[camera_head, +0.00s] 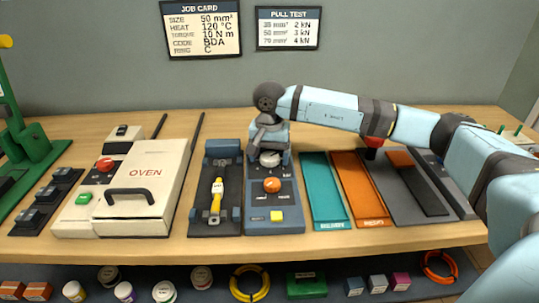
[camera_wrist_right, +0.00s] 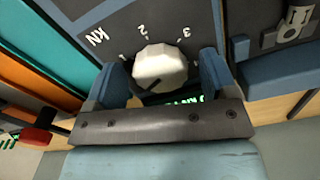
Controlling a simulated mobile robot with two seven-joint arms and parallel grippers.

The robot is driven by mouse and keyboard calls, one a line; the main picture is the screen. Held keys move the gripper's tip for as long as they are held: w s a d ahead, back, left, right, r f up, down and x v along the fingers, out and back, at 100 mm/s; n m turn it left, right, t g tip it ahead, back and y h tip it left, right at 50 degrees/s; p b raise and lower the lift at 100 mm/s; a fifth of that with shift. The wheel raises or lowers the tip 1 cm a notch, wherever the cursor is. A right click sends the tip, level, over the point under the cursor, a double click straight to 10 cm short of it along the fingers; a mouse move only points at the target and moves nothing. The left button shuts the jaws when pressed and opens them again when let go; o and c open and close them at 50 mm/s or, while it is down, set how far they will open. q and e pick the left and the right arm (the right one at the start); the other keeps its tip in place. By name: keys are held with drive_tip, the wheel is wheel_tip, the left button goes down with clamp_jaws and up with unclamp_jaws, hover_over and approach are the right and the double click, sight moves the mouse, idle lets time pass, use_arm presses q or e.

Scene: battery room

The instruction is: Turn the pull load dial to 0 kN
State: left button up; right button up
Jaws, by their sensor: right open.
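The pull load dial (camera_wrist_right: 160,66) is a white faceted knob on a dark panel marked kN, with 1, 2 and 3 around it. A dark mark shows on its lower side; its exact reading is unclear. In the head view the dial (camera_head: 270,159) sits at the top of the blue-grey tester panel (camera_head: 258,214). My right gripper (camera_wrist_right: 163,80) is open, with one blue finger on each side of the dial; contact is not clear. In the head view my right gripper (camera_head: 268,146) is above the dial, partly hidden by its wrist. Green display text (camera_wrist_right: 186,98) is partly covered. My left gripper is out of view.
An orange knob (camera_head: 272,185) and a yellow button (camera_head: 277,216) are lower on the panel. A fixture with a yellow piece (camera_head: 216,197) stands left. A teal mat (camera_head: 327,190) and an orange mat (camera_head: 360,190) lie right. The oven (camera_head: 145,190) is further left.

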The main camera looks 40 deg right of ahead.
sight(270, 157)
drive_tip(key=shift+r, duration=0.1)
use_arm(q)
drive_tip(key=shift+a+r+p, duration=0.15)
drive_tip(key=shift+p, duration=0.6)
use_arm(e)
wheel_tip(270, 157, up, 14)
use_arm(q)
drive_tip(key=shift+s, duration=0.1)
use_arm(e)
drive_tip(key=shift+f, duration=0.2)
